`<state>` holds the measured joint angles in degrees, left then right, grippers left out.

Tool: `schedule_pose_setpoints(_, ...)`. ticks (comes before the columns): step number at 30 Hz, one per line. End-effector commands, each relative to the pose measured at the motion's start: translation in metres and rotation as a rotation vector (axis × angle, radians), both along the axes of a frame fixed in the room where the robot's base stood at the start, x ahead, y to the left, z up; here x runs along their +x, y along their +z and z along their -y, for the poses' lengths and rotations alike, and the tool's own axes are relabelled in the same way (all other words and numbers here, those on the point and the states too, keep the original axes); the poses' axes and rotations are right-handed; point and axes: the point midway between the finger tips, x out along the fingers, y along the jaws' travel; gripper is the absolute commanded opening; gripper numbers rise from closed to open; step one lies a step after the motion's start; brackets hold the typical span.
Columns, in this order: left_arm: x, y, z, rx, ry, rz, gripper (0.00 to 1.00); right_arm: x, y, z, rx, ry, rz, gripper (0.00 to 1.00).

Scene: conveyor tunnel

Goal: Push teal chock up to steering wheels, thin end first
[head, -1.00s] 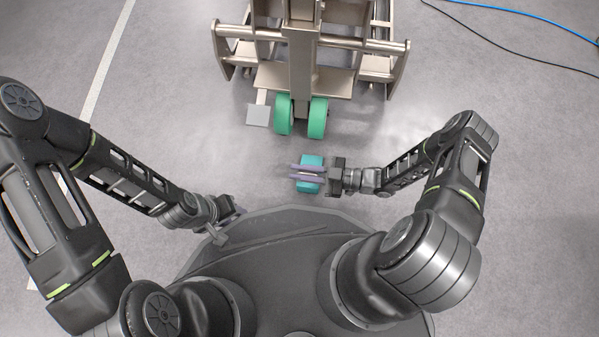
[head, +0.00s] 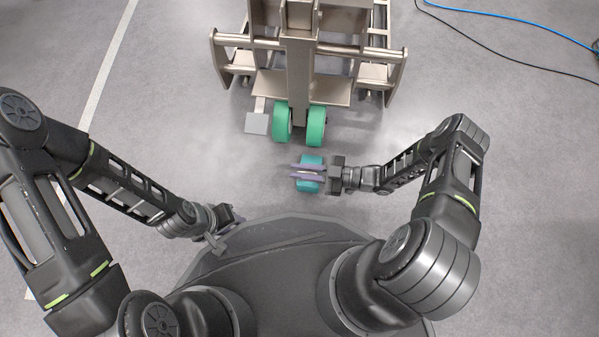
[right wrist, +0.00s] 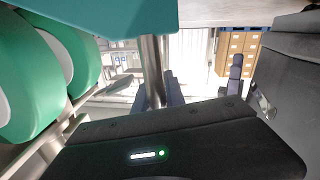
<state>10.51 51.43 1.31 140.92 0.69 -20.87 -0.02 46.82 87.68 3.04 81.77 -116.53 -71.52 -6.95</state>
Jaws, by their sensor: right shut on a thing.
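The teal chock (head: 311,160) is on or just above the floor, a short gap below the right one of the two green steering wheels (head: 315,127) in the head view. The left green wheel (head: 282,122) stands beside it. My right gripper (head: 306,172) reaches in from the right and is shut on the chock, its purple-grey fingers across the chock's top. Which end is thin is hard to tell. In the right wrist view the chock (right wrist: 110,14) fills the top, with a green wheel (right wrist: 28,75) at left. My left gripper (head: 232,222) is beside my base; its jaws are unclear.
The wheels belong to a beige metal cart frame (head: 300,70) with side bars. A grey square plate (head: 257,123) sits left of the wheels. Blue (head: 500,13) and black cables lie at the upper right. The floor left and right of the chock is clear.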

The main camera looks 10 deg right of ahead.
Motion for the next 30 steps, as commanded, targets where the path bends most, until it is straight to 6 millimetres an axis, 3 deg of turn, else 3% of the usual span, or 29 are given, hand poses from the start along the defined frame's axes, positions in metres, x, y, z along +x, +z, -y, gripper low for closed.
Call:
schedule_pose_setpoints(28, 0.0, -0.0003, 0.0, 0.0, 0.0, 0.0, 0.35, 0.0093, -0.0057, 0.0043, -0.006, -0.005, 0.004, 0.0)
schedule_pose_setpoints(29, 0.0, -0.0003, 0.0, 0.0, 0.0, 0.0, 0.35, 0.0093, -0.0059, 0.0043, -0.006, -0.005, 0.004, 0.16)
schedule_pose_setpoints(30, 0.0, -0.0004, 0.0, 0.0, 0.0, 0.0, 0.35, 0.0092, -0.0059, 0.0042, -0.006, -0.006, 0.003, 0.19)
